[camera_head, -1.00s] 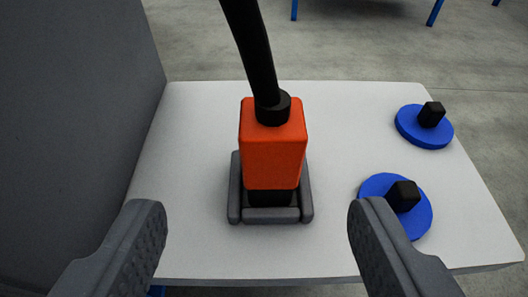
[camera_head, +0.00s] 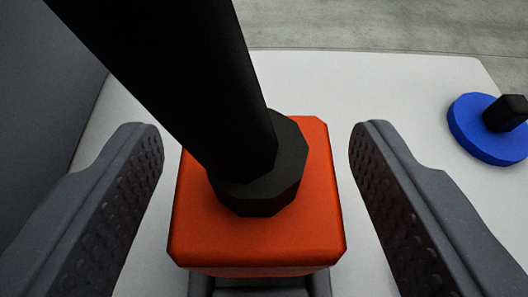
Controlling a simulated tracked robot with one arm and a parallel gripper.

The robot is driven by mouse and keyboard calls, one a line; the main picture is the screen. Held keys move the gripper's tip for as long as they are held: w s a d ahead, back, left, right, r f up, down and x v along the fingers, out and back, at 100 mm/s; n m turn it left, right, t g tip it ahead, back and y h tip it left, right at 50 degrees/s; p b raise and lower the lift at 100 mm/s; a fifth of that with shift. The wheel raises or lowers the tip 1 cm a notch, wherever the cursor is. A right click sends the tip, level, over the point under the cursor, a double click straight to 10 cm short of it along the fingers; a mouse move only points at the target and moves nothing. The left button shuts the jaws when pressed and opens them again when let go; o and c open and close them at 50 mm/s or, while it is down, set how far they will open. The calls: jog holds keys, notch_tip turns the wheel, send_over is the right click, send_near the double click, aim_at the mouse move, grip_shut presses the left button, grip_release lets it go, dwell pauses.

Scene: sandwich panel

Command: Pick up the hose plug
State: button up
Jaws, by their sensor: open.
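The hose plug (camera_head: 205,235) is an orange block with a black collar on top. A thick black hose (camera_head: 165,75) rises from the collar toward the upper left and hides part of the block's far side. The plug sits upright in a grey holder (camera_head: 320,285), which shows only at the bottom edge. My gripper (camera_head: 258,140) is open. Its two grey, dimpled fingers stand to the left and right of the orange block, with a visible gap on each side. In the picture neither finger appears to touch it.
The plug's holder stands on a white tabletop (camera_head: 350,80). A blue disc (camera_head: 477,143) with a black knob lies at the right. A grey wall panel (camera_head: 45,90) rises at the left. Concrete floor (camera_head: 400,25) shows beyond the table's far edge.

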jog(key=shift+w, duration=0.2)
jog(key=c, duration=1.1)
jog(key=shift+r, duration=0.1)
